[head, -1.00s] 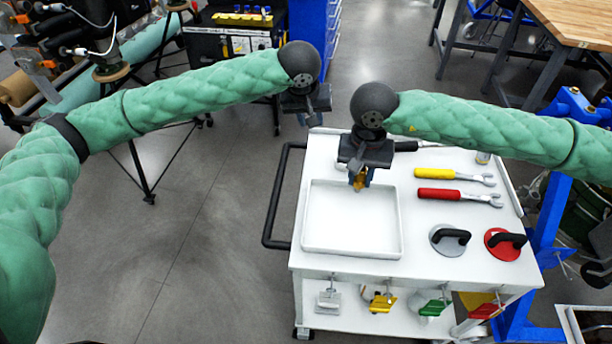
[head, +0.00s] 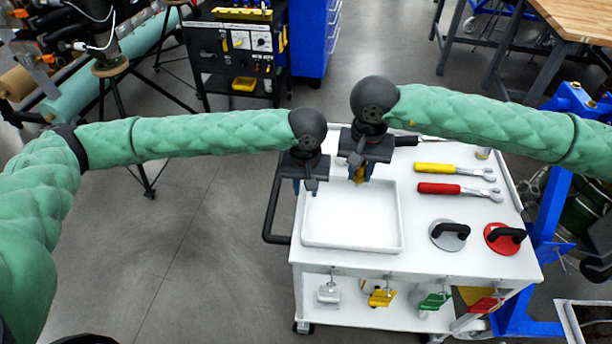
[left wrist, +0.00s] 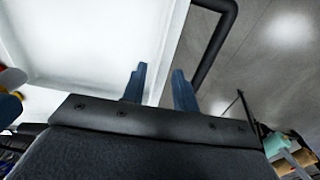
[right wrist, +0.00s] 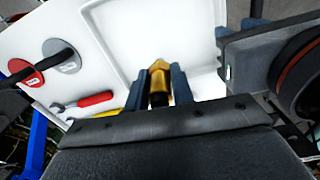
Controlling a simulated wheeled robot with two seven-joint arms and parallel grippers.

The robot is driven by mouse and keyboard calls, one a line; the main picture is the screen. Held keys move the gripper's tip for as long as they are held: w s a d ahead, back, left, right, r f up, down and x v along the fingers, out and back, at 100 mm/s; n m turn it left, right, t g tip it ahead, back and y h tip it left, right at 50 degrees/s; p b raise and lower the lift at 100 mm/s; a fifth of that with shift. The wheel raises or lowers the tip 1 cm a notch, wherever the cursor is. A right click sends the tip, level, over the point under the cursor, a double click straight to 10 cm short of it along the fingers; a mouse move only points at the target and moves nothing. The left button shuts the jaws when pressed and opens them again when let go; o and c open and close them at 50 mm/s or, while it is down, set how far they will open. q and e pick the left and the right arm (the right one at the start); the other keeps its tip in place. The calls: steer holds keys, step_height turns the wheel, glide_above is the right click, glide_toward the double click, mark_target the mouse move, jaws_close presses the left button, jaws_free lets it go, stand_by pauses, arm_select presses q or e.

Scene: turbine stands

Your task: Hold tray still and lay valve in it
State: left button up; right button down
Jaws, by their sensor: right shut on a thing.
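The white tray (head: 350,228) lies on the left part of the white cart top; it also shows in the left wrist view (left wrist: 95,45) and the right wrist view (right wrist: 178,30). My left gripper (head: 305,188) is at the tray's far left edge, its blue fingers (left wrist: 158,75) apart with the tray's rim between them in the picture. Whether they touch the rim I cannot tell. My right gripper (head: 359,174) is shut on the brass-yellow valve (right wrist: 159,78), which has a dark lower part, and holds it by the tray's far edge. The fingers partly hide the valve.
Yellow-handled (head: 436,168) and red-handled (head: 440,188) wrenches lie right of the tray. Grey (head: 449,236) and red (head: 504,238) discs with black handles sit nearer. A dark cart handle (head: 270,215) stands off the left side. My two grippers are close together.

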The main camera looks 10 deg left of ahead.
arm_select(q)
steer(key=shift+f, duration=3.05)
jaws_close()
